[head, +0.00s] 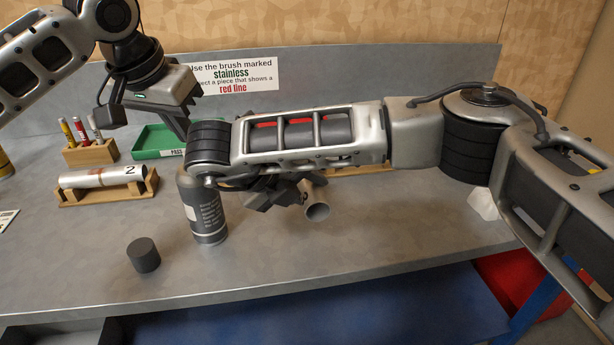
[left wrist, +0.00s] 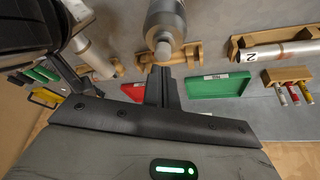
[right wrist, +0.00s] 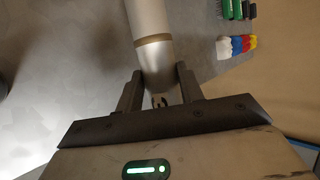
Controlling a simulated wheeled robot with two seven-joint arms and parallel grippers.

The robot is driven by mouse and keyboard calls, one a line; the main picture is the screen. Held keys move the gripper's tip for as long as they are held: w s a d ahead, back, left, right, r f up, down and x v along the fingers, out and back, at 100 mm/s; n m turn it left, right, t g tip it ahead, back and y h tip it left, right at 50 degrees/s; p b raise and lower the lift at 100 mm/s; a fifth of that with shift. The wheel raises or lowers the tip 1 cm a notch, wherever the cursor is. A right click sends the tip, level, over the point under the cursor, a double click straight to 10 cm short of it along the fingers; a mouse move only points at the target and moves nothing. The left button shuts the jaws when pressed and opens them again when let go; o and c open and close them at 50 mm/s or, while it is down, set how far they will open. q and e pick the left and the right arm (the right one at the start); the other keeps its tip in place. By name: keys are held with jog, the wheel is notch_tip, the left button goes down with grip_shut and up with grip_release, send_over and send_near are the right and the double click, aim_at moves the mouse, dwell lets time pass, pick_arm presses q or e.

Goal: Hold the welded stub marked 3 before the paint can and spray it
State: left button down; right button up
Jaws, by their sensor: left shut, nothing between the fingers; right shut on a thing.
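The grey paint can (head: 207,208) stands upright on the bench, and its top shows in the left wrist view (left wrist: 165,20). My left gripper (head: 180,125) is shut and empty above and behind the can; its closed fingers show in the left wrist view (left wrist: 160,85), close to the can's top. My right gripper (right wrist: 160,90) is shut on a silver stub (right wrist: 150,40) with a brown weld band around it. In the head view the stub's open end (head: 318,212) shows below my right arm, right of the can. Its number is not visible.
A dark cap (head: 144,255) stands at the front left. Another stub marked 2 (head: 105,178) lies in a wooden rack. Behind are a marker block (head: 90,150), a green tray (head: 158,142) and a sign (head: 235,75). A red tray (left wrist: 131,92) shows too. The front middle bench is clear.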

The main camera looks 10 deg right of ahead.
pick_arm(q)
jog(key=shift+f, duration=0.4)
jog(key=shift+f, duration=0.4)
dwell(0.4)
jog(key=shift+r, duration=3)
